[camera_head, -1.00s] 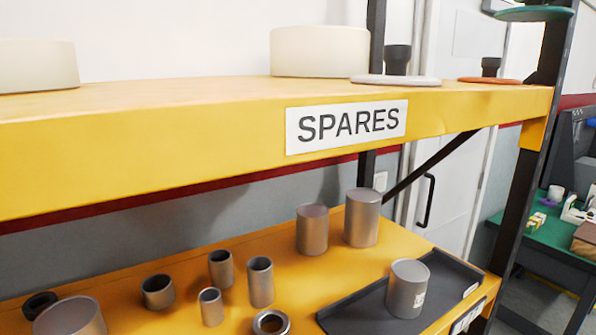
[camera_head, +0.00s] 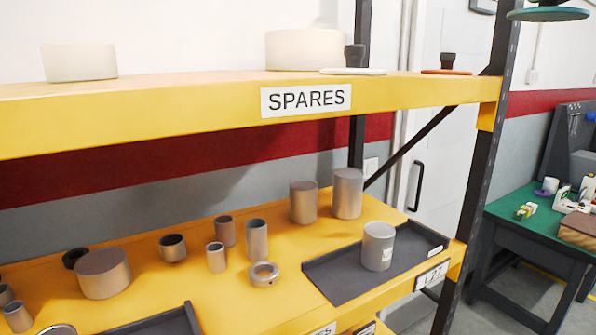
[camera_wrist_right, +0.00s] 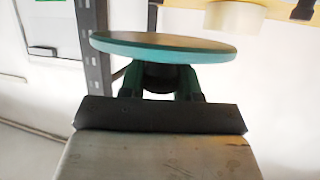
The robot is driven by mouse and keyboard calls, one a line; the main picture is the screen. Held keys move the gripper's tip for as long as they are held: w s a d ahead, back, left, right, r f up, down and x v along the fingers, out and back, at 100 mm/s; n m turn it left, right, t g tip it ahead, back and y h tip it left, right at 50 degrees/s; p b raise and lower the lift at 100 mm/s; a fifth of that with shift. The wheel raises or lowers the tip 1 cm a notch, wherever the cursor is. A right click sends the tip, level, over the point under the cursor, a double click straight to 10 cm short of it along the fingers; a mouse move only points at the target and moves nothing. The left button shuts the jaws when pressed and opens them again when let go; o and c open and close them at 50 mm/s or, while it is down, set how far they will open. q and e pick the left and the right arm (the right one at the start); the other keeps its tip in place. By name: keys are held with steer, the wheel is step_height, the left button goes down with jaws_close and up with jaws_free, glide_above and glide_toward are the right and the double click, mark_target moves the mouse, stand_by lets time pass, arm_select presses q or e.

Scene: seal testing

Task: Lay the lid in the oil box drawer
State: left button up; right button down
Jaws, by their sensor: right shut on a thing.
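The lid is a round teal disc (camera_wrist_right: 165,47) with a dark knob (camera_wrist_right: 158,77). In the right wrist view my right gripper (camera_wrist_right: 160,85) is shut on this knob, its two fingers at the knob's sides. The lid also shows at the top right of the head view (camera_head: 549,14), held up in the air, clear of the shelf. My left gripper is in neither view. I cannot make out an oil box drawer in these frames.
A yellow shelf rack (camera_head: 200,115) marked SPARES carries grey cylinders, rings and a dark tray (camera_head: 335,280). Its dark upright (camera_head: 478,190) stands near the lid. At the right is a green table (camera_head: 520,205) with small items and a brown box (camera_head: 578,230). Floor shows between.

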steer(key=shift+w+a+f, duration=0.4)
steer(key=shift+w+f, duration=0.15)
steer(key=shift+f, duration=0.15)
steer(key=s+a+f+m+h, duration=0.1)
steer(key=s+a+f, duration=0.45)
steer(key=f, duration=1.35)
steer(key=s+a+f+m+h, duration=0.15)
steer(key=s+a+f, duration=0.4)
steer(key=f, duration=1.45)
steer(key=s+a+f+m+h, duration=0.2)
steer(key=a+f, duration=0.5)
steer(key=f, duration=1.2)
step_height(320, 180, down, 14)
steer(key=n+b, duration=0.1)
steer(key=b, duration=1.4)
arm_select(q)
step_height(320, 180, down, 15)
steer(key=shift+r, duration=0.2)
arm_select(e)
steer(key=s+f, duration=0.3)
steer(key=s, duration=0.6)
steer(key=shift+t, duration=0.3)
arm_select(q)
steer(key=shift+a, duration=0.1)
arm_select(e)
steer(key=shift+w+f+y, duration=0.1)
steer(key=shift+y, duration=0.15)
